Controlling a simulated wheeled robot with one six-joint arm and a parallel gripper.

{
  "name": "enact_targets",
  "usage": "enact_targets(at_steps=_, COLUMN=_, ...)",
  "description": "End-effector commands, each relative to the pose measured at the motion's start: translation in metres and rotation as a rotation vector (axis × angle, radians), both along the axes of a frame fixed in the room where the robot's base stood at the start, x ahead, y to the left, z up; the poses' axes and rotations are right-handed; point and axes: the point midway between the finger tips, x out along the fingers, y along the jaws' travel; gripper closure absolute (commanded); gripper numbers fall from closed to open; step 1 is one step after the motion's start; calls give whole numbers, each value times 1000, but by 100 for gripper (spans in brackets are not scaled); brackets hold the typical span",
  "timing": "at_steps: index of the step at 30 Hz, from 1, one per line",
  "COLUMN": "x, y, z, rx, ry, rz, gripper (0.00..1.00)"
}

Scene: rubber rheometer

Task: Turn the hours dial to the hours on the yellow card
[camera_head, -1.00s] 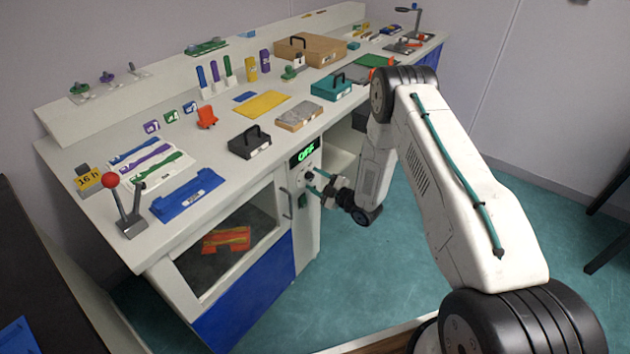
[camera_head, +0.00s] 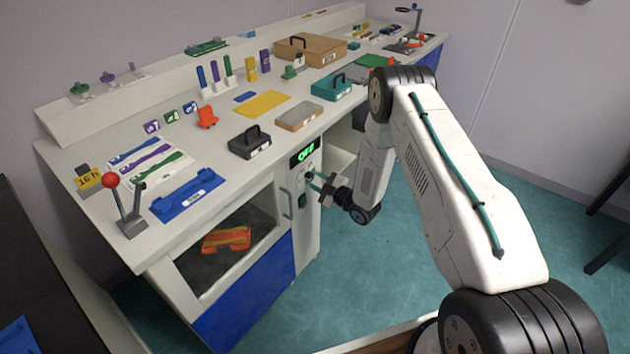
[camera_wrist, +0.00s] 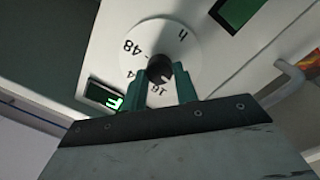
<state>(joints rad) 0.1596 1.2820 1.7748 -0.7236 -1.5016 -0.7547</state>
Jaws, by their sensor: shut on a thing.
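The yellow card (camera_head: 89,181) reads "16 h" and stands at the left end of the bench. The hours dial (camera_wrist: 187,45) is a round white plate with a black knob (camera_wrist: 158,70) at its middle, on the cabinet front. "48" and "16" can be read on it; other marks are partly hidden. My gripper (camera_wrist: 166,82) is shut on the knob, one teal finger on each side. In the head view my gripper (camera_head: 318,181) reaches the panel under the green display (camera_head: 305,153). The knob's pointer cannot be made out clearly.
A glass-fronted chamber (camera_head: 226,243) with an orange object inside lies left of the panel. A door handle (camera_head: 287,204) stands out beside it. The bench top holds trays, cases and tools. The floor to the right is open.

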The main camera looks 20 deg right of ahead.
Motion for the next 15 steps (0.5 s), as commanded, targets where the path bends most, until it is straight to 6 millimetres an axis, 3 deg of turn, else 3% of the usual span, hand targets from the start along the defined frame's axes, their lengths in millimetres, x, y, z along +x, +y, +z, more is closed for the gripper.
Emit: enact_targets(at_steps=15, x=0, y=-1, z=1, rx=356, ry=260, rz=-2, gripper=93)
